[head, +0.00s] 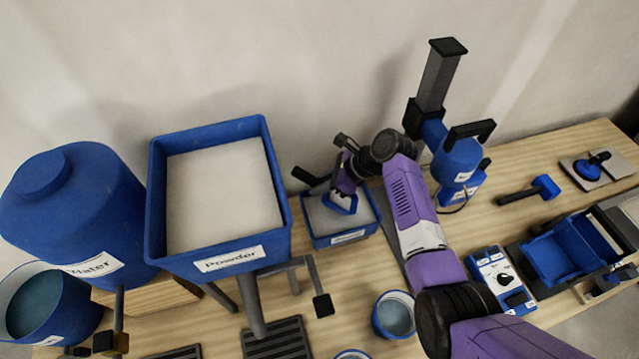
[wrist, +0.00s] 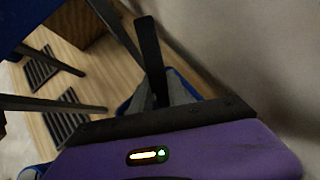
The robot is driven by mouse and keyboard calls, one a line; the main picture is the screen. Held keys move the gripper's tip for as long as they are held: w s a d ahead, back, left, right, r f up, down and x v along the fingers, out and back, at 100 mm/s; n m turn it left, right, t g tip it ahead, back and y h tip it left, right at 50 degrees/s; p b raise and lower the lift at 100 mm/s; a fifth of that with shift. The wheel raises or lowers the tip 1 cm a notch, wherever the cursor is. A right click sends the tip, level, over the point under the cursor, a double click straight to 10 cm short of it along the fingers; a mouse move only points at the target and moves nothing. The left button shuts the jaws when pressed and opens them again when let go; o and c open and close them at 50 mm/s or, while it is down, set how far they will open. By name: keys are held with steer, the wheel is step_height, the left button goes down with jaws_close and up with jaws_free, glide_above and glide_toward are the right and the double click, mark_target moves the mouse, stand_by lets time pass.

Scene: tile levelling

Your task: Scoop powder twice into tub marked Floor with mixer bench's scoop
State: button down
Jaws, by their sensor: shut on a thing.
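My gripper (head: 340,190) is over the small blue bin (head: 376,222) of pale powder, in the middle of the head view. It is shut on the scoop (head: 341,206), whose small blue part with something white shows just below the gripper, at the powder. Whether the scoop touches the powder is hard to tell. In the wrist view a black bar (wrist: 150,55) stands up beyond the purple gripper body; the scoop's bowl is not clear there. A blue round tub (head: 393,317) stands at the front; no marking on it is readable. Another tub (head: 352,355) is cut off below it.
A large blue Powder hopper (head: 230,262) stands left of the bin, beside a blue Water tank (head: 75,200) and a bucket (head: 35,305). A mixer stand (head: 436,80) rises behind my arm. A control box (head: 500,280), mallet (head: 530,190) and blue tray (head: 565,250) lie right.

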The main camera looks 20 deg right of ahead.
mark_target(313, 179)
steer(key=shift+r+p, duration=2)
steer(key=shift+p, duration=0.05)
steer(key=shift+a+r+g+h+p, duration=0.1)
steer(key=shift+r+g+h+p, duration=0.2)
steer(key=shift+h+p, duration=0.25)
steer(key=shift+w+r+g+h, duration=0.15)
steer(key=shift+r+g+h, duration=0.1)
steer(key=shift+g+h, duration=0.4)
steer(key=shift+r+g+h, duration=0.35)
steer(key=shift+g+h, duration=0.1)
steer(key=shift+h, duration=1.05)
